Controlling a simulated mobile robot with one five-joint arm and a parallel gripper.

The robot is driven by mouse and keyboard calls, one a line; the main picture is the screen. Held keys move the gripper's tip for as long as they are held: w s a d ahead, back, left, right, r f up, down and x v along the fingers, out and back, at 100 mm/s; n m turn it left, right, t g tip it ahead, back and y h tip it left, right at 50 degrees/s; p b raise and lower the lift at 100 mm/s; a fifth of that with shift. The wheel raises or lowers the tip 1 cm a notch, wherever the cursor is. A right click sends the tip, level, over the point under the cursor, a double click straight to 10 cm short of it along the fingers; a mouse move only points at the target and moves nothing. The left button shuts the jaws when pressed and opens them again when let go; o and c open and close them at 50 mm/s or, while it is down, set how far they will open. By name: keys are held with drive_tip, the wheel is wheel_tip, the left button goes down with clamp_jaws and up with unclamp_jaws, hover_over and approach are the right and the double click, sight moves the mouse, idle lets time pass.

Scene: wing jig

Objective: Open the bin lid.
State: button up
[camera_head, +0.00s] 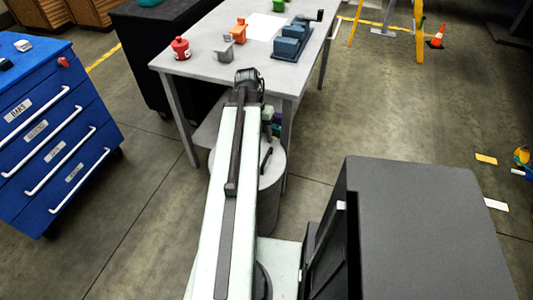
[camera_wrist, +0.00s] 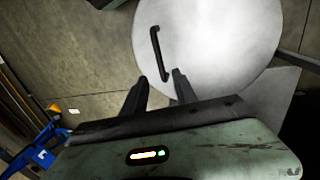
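The bin (camera_head: 268,212) is a grey round drum by the table's near leg, partly hidden behind my arm. Its pale round lid (camera_head: 272,172) lies on top and looks closed. A black bar handle (camera_head: 266,158) stands on the lid. In the wrist view the lid (camera_wrist: 225,45) fills the upper right, with the handle (camera_wrist: 159,54) near its left edge. My gripper (camera_wrist: 159,80) is open and empty. Its two dark fingers point toward the near end of the handle, with no clear contact. In the head view the fingers are hidden behind my arm.
A grey table (camera_head: 195,63) with red, orange and blue parts stands behind the bin. A blue drawer cabinet (camera_head: 85,95) is at the left. Open floor (camera_head: 385,125) lies to the right of the bin. An orange cone (camera_head: 437,40) stands far right.

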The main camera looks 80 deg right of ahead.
drive_tip(key=f+b, duration=0.2)
drive_tip(key=s+f+b, duration=0.1)
drive_tip(key=f+b, duration=0.4)
drive_tip(key=shift+s+a+f+b, duration=0.1)
drive_tip(key=shift+s+f+b, duration=0.05)
drive_tip(key=shift+f+b, duration=0.25)
drive_tip(key=shift+r, duration=0.1)
clamp_jaws()
idle(0.9)
